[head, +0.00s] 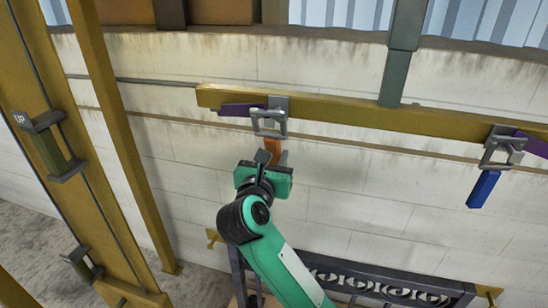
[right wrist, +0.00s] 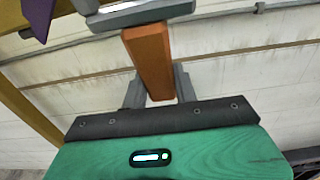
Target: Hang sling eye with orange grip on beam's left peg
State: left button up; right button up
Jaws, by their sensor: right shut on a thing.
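The orange grip (head: 273,145) hangs below a grey square sling eye (head: 268,123) at the beam's left end. My right gripper (head: 266,159) is shut on the orange grip from below, and its grey fingers flank the grip (right wrist: 150,62) in the right wrist view. The eye (right wrist: 140,15) is at the top there, partly cut off. The left peg (head: 237,109) is purple and sticks out by the yellow beam (head: 350,110). The eye is close beside it in the head view; I cannot tell whether it is around the peg. My left gripper is not in view.
A second eye (head: 502,150) with a blue grip (head: 484,189) is at the right purple peg (head: 532,144). A dark scrollwork gate (head: 388,288) stands low at the right. Yellow posts (head: 118,130) rise at the left. A pale block wall is behind.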

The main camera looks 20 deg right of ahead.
jog(key=shift+r, duration=0.15)
jog(key=b+v, duration=0.1)
jog(key=v, duration=0.7)
dwell(1.2)
